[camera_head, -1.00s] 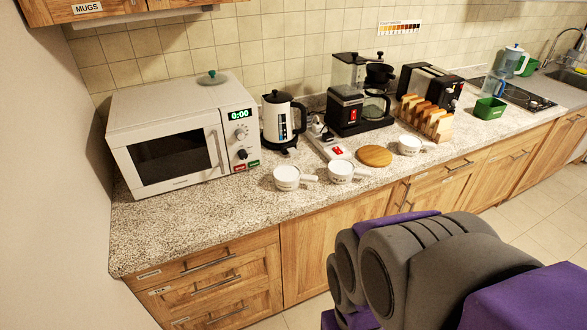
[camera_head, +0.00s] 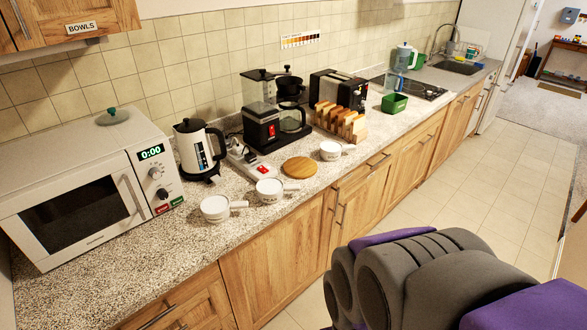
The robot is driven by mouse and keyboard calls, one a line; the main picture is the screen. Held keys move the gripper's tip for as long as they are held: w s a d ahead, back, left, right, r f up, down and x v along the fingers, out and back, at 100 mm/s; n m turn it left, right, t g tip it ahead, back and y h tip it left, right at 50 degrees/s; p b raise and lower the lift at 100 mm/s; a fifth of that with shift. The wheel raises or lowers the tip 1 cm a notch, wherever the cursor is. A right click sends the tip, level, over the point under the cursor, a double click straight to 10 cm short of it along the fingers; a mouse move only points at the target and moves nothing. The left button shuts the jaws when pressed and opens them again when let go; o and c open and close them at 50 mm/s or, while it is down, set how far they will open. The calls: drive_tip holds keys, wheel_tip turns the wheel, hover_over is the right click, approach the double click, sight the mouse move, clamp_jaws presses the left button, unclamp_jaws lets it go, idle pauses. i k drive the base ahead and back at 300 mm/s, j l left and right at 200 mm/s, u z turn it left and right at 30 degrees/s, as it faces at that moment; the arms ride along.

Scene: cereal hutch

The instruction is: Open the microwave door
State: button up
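The white microwave (camera_head: 90,190) stands on the counter at the left, its left side cut off by the picture edge. Its door (camera_head: 68,215) with the dark window is shut. A vertical handle (camera_head: 135,196) is on the door's right side, beside the panel with the lit 0:00 display, two knobs, and a green and a red button. My folded arm, grey and purple, fills the lower right, well away from the microwave. My gripper does not show.
A white kettle (camera_head: 198,149), several white handled bowls, a round wooden board (camera_head: 299,167), a coffee maker (camera_head: 264,125) and a toast rack (camera_head: 340,120) line the speckled counter right of the microwave. A glass lid (camera_head: 114,116) lies on the microwave. The tiled floor (camera_head: 480,160) at right is clear.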

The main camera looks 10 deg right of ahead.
sight(49, 220)
drive_tip(key=i+l+u, duration=0.2)
drive_tip(key=l, duration=0.15)
drive_tip(key=i+l+u, duration=0.15)
drive_tip(key=l, duration=0.25)
drive_tip(key=i+l+u, duration=0.2)
drive_tip(key=l, duration=0.2)
drive_tip(key=k, duration=0.1)
